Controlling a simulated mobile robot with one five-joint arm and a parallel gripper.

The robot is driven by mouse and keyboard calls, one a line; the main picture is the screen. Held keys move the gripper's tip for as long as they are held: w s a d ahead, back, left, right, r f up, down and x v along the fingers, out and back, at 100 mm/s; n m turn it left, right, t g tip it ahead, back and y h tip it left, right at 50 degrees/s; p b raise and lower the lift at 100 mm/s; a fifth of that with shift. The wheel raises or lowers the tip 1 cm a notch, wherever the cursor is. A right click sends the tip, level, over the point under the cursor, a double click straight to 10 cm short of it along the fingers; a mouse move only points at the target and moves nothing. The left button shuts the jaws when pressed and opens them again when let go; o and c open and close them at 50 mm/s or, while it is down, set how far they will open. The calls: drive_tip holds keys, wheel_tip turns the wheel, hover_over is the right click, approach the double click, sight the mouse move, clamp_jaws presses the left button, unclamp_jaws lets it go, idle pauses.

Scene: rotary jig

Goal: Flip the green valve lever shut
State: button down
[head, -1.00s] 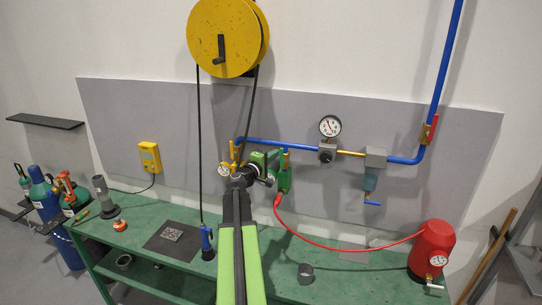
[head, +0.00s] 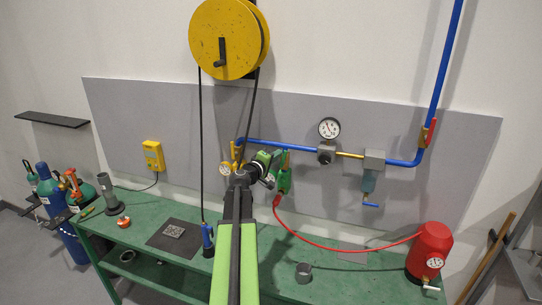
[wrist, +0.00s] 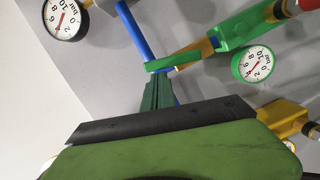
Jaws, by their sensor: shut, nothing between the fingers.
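The green valve (head: 284,180) hangs below the blue pipe on the grey panel, at the middle of the head view. In the wrist view its green lever (wrist: 173,63) shows as a short bar lying across the brass pipe, near the blue pipe. My gripper (head: 274,163) is right beside the valve in the head view and hides part of the lever. In the wrist view my gripper's dark green fingers (wrist: 158,88) are shut and empty, with tips right at the lever. I cannot tell whether they touch it.
A green-rimmed gauge (wrist: 251,64) sits beside the valve. A yellow valve (head: 233,155) is left of my gripper. A red hose (head: 330,240) runs from the green valve to a red tank (head: 430,250). The green bench (head: 345,285) is below.

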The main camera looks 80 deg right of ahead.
drive_tip(key=shift+s, duration=1.15)
drive_tip(key=s+m, duration=0.1)
drive_tip(key=s+f+m, duration=0.1)
drive_tip(key=s+m, duration=0.1)
drive_tip(key=shift+s+f+t+y, duration=0.1)
drive_tip(key=shift+f+t+y, duration=0.2)
drive_tip(key=shift+f+y, duration=0.1)
drive_tip(key=shift+r, duration=0.1)
drive_tip(key=a+r+p, duration=0.6)
drive_tip(key=a, duration=0.3)
drive_tip(key=shift+w+a+r, duration=0.15)
drive_tip(key=shift+w+a, duration=0.25)
